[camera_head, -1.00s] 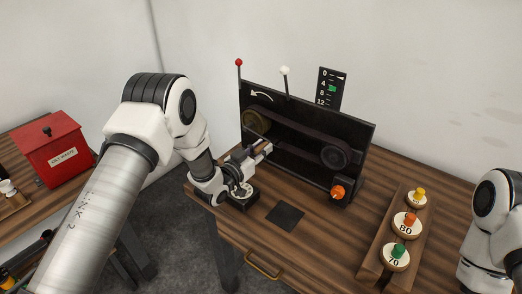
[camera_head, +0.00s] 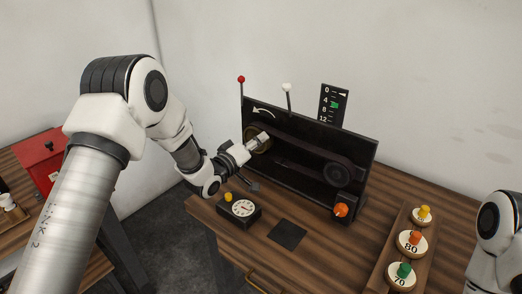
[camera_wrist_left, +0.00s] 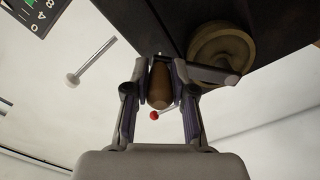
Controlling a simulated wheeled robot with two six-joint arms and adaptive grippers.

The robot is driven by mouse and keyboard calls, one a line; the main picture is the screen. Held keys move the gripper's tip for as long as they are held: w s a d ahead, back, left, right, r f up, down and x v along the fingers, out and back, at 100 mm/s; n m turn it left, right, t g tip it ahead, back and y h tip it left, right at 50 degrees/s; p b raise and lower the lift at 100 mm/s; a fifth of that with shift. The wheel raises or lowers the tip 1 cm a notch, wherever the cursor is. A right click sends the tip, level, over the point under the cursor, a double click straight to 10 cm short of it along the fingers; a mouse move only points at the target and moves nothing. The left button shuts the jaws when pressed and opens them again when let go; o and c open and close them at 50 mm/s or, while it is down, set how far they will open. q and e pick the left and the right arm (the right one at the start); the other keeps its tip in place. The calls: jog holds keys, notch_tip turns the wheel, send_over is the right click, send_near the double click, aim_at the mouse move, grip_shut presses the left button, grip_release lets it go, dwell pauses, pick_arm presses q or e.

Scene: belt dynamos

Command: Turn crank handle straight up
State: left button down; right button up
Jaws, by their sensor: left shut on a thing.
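The black belt machine (camera_head: 300,165) stands on the table, with a brass pulley (camera_head: 259,146) at its left end and a dark pulley (camera_head: 338,175) at its right. My left gripper (camera_head: 258,138) is at the left pulley and mostly covers the crank there. In the left wrist view, its two fingers are shut on a brown wooden crank handle (camera_wrist_left: 160,85). A grey crank arm (camera_wrist_left: 210,73) runs from beside the handle across the brass pulley (camera_wrist_left: 222,47). My right gripper is out of view.
A dial gauge (camera_head: 242,209) with a yellow knob and a dark square pad (camera_head: 287,235) lie in front of the machine. An orange knob (camera_head: 341,210) is at its lower right. A wooden rack (camera_head: 387,262) holds round weights. Red-tipped (camera_head: 241,79) and white-tipped (camera_head: 286,87) rods stand above.

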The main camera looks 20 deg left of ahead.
pick_arm(q)
jog(key=w+a+r+n, duration=0.2)
jog(key=a+r+n, duration=0.1)
jog(key=a+n, duration=0.3)
jog(key=shift+r+n, duration=0.15)
jog(key=shift+n, duration=0.95)
jog(key=shift+w+a, duration=0.2)
jog(key=shift+a, duration=0.05)
jog(key=c, duration=1)
grip_release()
jog(key=v, duration=1.2)
